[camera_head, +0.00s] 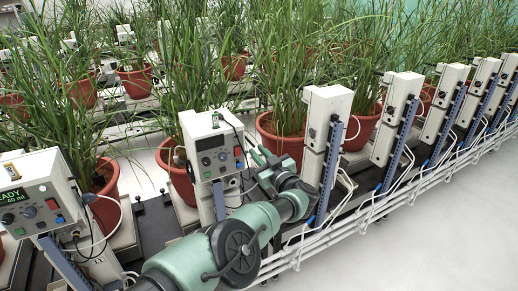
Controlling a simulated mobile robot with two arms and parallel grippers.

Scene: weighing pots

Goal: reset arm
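My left arm, green and grey, comes in from the bottom left and reaches up toward the row of potted plants. My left gripper (262,157) is at its far end, small and dark, just right of a white control box (212,143) and in front of a red pot (280,138). I cannot tell whether its fingers are open or shut, and I see nothing clearly held. My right gripper is not in view.
Red pots with tall grass stand in rows on weighing stations. Another control box (38,193) with a lit display is at the left. White upright units (325,125) and white pipes (345,232) line the front. The pale floor (450,235) at the lower right is clear.

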